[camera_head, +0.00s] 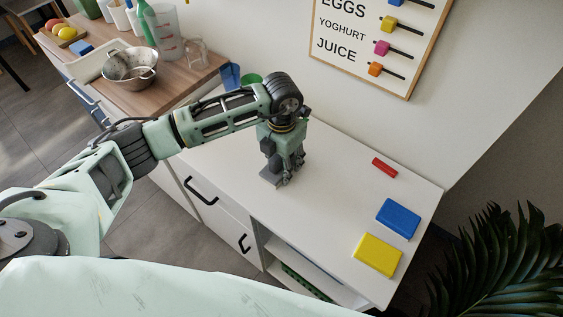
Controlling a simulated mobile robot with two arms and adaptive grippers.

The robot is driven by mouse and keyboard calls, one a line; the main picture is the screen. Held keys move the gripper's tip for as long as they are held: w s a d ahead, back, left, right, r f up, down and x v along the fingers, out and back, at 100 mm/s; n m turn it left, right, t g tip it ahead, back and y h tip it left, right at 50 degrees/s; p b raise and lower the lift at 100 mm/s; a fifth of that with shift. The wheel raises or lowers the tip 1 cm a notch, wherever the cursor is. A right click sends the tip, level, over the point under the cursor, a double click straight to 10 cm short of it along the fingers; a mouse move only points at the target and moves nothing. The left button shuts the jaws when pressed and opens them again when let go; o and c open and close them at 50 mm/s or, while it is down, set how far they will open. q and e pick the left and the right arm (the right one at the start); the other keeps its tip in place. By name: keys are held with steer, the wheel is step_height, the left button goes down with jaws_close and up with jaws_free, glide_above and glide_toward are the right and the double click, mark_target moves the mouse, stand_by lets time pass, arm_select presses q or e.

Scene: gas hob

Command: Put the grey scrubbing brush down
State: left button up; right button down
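My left gripper (281,175) points down over the white counter (330,215), near its front edge. A small grey block, which looks like the grey scrubbing brush (269,177), shows at its fingertips on the left side. The fingers hide part of the brush. It is at or very close to the counter top; I cannot tell whether it touches. I cannot tell whether the fingers grip it. My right gripper is not in view.
A red block (384,168), a blue block (398,219) and a yellow block (377,255) lie on the counter's right part. Blue (230,76) and green (250,79) cups stand behind my arm. A metal bowl (130,69) sits on the wooden top. The counter's middle is clear.

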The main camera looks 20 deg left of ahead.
arm_select(q)
steer(key=shift+c, duration=1.3)
